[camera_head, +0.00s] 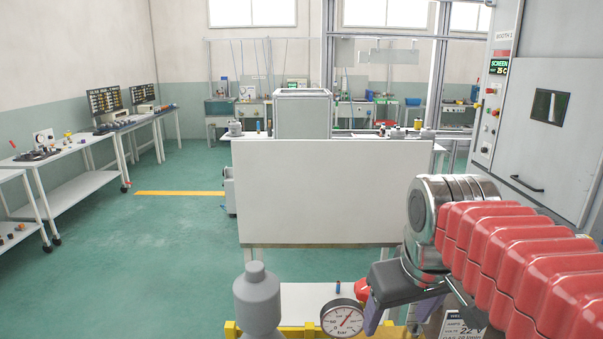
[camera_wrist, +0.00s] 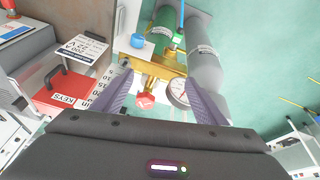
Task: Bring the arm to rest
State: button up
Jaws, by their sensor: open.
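My arm, with its red ribbed cover, reaches in from the right in the head view. My gripper (camera_head: 376,311) is low at the right of centre there, just right of a round pressure gauge (camera_head: 342,318). In the wrist view my gripper (camera_wrist: 160,82) has its two purple-grey fingers spread wide with nothing held. A red knob (camera_wrist: 146,101) and the gauge (camera_wrist: 179,92) show between and beyond the fingers. I cannot tell how far they are from the fingertips.
A grey gas cylinder (camera_head: 258,303) stands left of the gauge. A green cylinder (camera_wrist: 168,36) and a red KEYS box (camera_wrist: 60,97) show in the wrist view. A white panel (camera_head: 320,190) stands ahead, a grey booth (camera_head: 548,130) at right. Green floor (camera_head: 160,250) is clear at left.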

jog(key=s+f+m+t, duration=0.1)
jog(key=s+f+m, duration=0.1)
jog(key=s+f, duration=0.6)
jog(key=shift+s+t, duration=0.35)
jog(key=shift+t, duration=0.05)
jog(key=shift+f, duration=0.1)
jog(key=shift+c, duration=0.3)
